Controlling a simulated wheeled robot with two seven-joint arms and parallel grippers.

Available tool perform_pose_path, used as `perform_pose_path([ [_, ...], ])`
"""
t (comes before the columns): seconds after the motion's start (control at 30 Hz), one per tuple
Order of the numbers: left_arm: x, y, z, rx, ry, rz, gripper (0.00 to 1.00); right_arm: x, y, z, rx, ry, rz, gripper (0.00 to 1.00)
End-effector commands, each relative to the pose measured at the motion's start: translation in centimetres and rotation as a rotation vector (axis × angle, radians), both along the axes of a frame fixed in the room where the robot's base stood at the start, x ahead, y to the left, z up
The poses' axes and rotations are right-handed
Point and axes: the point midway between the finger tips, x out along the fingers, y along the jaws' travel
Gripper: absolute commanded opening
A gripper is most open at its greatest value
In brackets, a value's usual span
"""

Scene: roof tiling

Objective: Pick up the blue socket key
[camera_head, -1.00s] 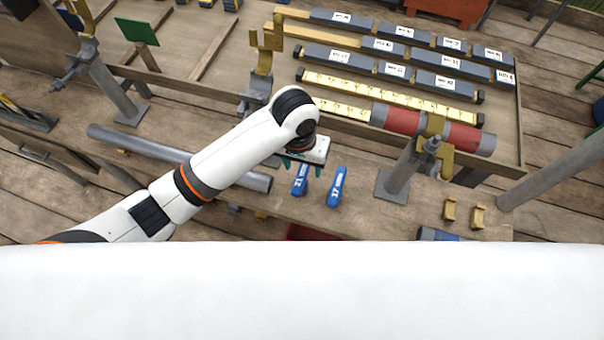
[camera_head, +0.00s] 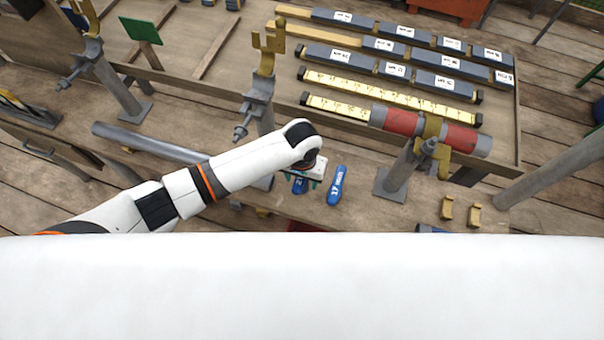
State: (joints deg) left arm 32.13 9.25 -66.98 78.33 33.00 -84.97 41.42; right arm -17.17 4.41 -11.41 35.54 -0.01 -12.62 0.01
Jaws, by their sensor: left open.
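Two blue socket keys lie on the wooden bench. One blue key (camera_head: 337,186), marked 17, lies in full view just right of my left gripper. The other blue key (camera_head: 300,185) is mostly hidden under the gripper, with only its lower part showing. My left gripper (camera_head: 309,175) is open, low over the bench at the partly hidden key. Its fingertips are small and partly covered by the wrist, so I cannot tell whether they touch the key. My right gripper is not in view.
A grey pipe (camera_head: 150,144) lies on the bench to the left. A clamp stand (camera_head: 398,178) with a red and grey roller (camera_head: 390,120) stands to the right. Two brass pieces (camera_head: 474,215) lie farther right. Rows of grey labelled blocks (camera_head: 325,58) lie behind.

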Motion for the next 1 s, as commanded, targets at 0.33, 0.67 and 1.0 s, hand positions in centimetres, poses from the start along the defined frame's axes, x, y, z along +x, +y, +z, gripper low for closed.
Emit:
perform_pose_path([
  [0.33, -0.03, -0.01, -1.13, 0.0, 0.0, -0.001, 0.57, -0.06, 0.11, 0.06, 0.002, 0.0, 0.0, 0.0],
  [0.67, -0.02, -0.02, -1.09, 0.0, -0.001, 0.0, 0.04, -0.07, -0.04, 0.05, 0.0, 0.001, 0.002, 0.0],
  [1.0, 0.07, -0.11, -0.31, -0.004, -0.003, -0.001, 0.0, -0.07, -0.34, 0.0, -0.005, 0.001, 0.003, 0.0],
])
